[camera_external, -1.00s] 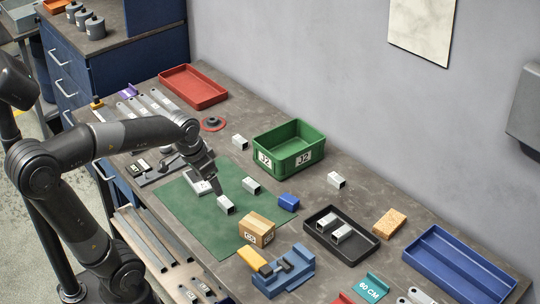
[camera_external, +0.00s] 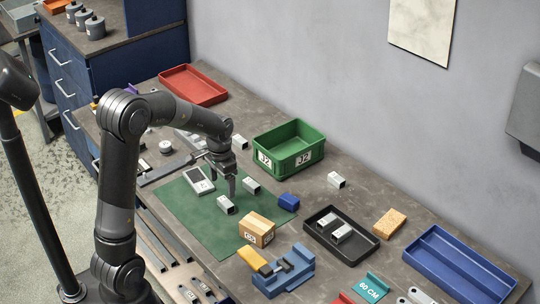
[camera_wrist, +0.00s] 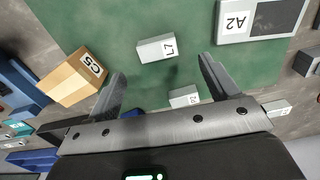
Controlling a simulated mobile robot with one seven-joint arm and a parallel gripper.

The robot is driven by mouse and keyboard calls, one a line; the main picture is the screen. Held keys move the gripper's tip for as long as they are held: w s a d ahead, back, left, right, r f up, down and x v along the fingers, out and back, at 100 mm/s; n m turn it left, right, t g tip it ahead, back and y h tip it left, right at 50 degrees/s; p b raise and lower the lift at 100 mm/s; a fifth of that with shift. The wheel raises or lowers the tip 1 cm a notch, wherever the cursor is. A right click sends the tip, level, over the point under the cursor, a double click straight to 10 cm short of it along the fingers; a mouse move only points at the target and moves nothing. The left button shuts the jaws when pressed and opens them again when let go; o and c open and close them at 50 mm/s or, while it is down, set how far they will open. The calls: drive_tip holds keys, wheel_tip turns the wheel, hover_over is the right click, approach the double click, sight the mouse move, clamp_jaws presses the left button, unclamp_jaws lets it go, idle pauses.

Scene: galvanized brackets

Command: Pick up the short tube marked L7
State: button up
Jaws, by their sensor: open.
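The short tube marked L7 (camera_wrist: 156,48) is a pale grey square tube lying on the green mat (camera_external: 184,222). In the external view it is the nearer tube on the mat (camera_external: 226,205). My gripper (camera_external: 223,184) is above the mat, open and empty. In the wrist view, L7 lies ahead of my open fingers (camera_wrist: 163,72), between their lines and apart from both. A second pale tube (camera_wrist: 184,97) lies between the fingers in that view, partly cut off by my gripper's body; its mark is hard to read. It also shows in the external view (camera_external: 251,186).
A cardboard box marked C5 (camera_wrist: 74,80) and a device marked A2 (camera_wrist: 262,18) flank L7. A blue block (camera_external: 288,202), a blue clamp (camera_external: 283,273) and a green bin marked J2 (camera_external: 290,147) stand nearby. A black tray (camera_external: 352,250) holds two tubes.

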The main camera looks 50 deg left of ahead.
sight(226, 201)
drive_tip(key=f, duration=0.7)
drive_tip(key=shift+w+d+f, duration=0.1)
drive_tip(key=shift+w+d, duration=0.05)
drive_tip(key=shift+d, duration=0.1)
drive_tip(key=shift+c, duration=0.3)
drive_tip(key=c, duration=1)
